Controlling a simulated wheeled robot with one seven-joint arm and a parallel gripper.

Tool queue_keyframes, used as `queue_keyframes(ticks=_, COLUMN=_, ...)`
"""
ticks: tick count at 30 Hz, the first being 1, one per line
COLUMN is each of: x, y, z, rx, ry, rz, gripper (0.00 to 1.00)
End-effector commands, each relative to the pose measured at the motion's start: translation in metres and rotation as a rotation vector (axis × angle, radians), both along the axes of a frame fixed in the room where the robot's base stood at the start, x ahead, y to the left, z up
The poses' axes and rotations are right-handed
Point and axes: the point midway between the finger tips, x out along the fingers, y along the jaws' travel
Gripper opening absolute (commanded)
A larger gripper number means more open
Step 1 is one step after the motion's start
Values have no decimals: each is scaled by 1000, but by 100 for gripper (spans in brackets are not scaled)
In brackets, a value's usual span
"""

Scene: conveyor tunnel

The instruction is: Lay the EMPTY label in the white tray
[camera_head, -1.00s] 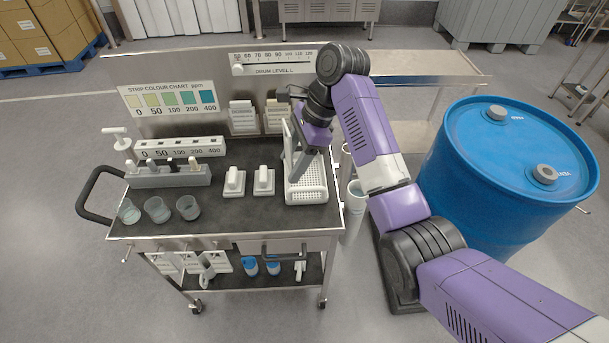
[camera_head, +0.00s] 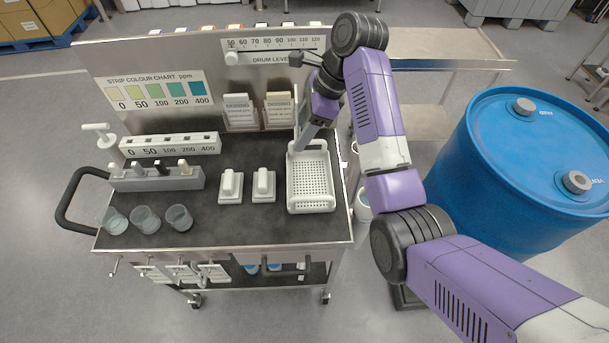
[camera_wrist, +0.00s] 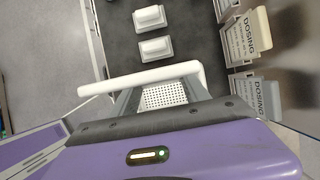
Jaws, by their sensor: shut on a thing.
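The white tray (camera_head: 311,208) lies on the cart top at its right side, with a perforated floor that looks empty. It also shows in the wrist view (camera_wrist: 165,97), beyond my fingers. My gripper (camera_head: 304,138) is over the tray's far end, pointing down. It is shut on a thin white piece (camera_head: 302,88), seen nearly edge-on. In the wrist view this piece (camera_wrist: 140,80) crosses the fingers as a long white bar. It appears to be the label, but no lettering on it can be read. Whether it touches the tray cannot be told.
DOSING card holders (camera_head: 240,110) stand against the back panel, left of my gripper. Two white blocks (camera_head: 231,186) sit left of the tray, then several cups (camera_head: 145,220) and a strip rack (camera_head: 157,177). A blue drum (camera_head: 520,170) stands right of my arm.

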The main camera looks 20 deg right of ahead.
Motion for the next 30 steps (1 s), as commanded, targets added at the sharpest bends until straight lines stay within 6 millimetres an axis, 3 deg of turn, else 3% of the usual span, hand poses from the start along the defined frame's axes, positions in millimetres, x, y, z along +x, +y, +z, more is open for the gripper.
queue_keyframes(ticks=1, x=-1, y=2, z=-20, rx=1, ry=2, rz=2, gripper=0)
queue_keyframes(ticks=15, x=-1, y=0, z=-113, rx=0, ry=5, rz=1, gripper=0)
queue_keyframes(ticks=30, x=-1, y=0, z=-171, rx=-1, ry=4, rz=0, gripper=0)
